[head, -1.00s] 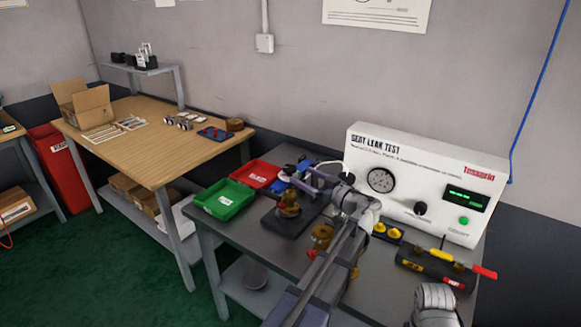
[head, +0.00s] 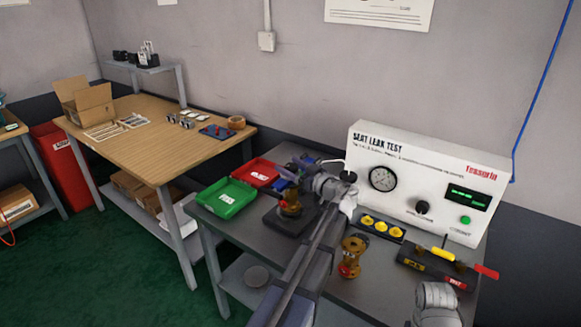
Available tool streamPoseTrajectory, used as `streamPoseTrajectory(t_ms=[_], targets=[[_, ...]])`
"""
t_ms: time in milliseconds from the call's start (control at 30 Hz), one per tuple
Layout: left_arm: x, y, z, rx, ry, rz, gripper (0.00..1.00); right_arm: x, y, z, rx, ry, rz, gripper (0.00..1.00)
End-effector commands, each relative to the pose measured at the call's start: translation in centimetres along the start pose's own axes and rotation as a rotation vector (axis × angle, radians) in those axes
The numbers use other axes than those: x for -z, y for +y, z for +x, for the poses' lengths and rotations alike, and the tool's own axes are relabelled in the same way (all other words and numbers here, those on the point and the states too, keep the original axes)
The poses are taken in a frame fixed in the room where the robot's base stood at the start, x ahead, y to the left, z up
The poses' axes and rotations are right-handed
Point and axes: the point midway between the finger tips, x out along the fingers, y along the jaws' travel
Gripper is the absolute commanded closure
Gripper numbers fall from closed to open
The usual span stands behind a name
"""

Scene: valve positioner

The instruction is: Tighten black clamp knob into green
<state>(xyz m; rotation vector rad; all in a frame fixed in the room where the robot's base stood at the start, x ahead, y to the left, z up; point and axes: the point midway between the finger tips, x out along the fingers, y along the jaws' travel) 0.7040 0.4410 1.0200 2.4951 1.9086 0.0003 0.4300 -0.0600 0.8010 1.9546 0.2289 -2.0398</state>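My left gripper (head: 292,172) is at the back of the grey bench, by a dark fixture plate (head: 279,222) with a brass valve body (head: 290,205) on it. Its fingers are small and merge with blue and dark parts, so I cannot tell whether it is open or holds anything. No clamp knob can be made out at the fixture; my arm hides part of that area. My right gripper is not seen; only a grey part of my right arm shows at the bottom right.
A green tray (head: 226,198) and a red tray (head: 255,173) lie left of the fixture. A second brass valve (head: 352,250), a holder with yellow caps (head: 381,227) and a dark tool rack (head: 437,265) stand to the right. A wooden table (head: 160,140) is behind left.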

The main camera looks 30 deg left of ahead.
Motion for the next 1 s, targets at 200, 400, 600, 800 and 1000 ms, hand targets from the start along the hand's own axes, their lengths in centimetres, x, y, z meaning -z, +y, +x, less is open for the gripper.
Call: streamPoseTrajectory(t_ms=[200, 400, 600, 800, 1000], targets=[[0.00, 0.01, -0.03, 0.000, 0.000, 0.000, 0.47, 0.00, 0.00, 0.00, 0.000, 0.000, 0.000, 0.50], [0.00, 0.00, -0.04, 0.000, 0.000, 0.000, 0.70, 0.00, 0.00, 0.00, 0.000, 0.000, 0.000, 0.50], [0.00, 0.00, -0.04, 0.000, 0.000, 0.000, 0.92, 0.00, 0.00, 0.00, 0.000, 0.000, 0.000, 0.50], [-0.01, -0.03, -0.05, -0.003, 0.000, 0.000, 1.00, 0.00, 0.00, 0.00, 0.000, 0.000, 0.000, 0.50], [-0.01, -0.26, -0.10, -0.052, 0.000, 0.000, 1.00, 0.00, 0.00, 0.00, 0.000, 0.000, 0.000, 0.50]])
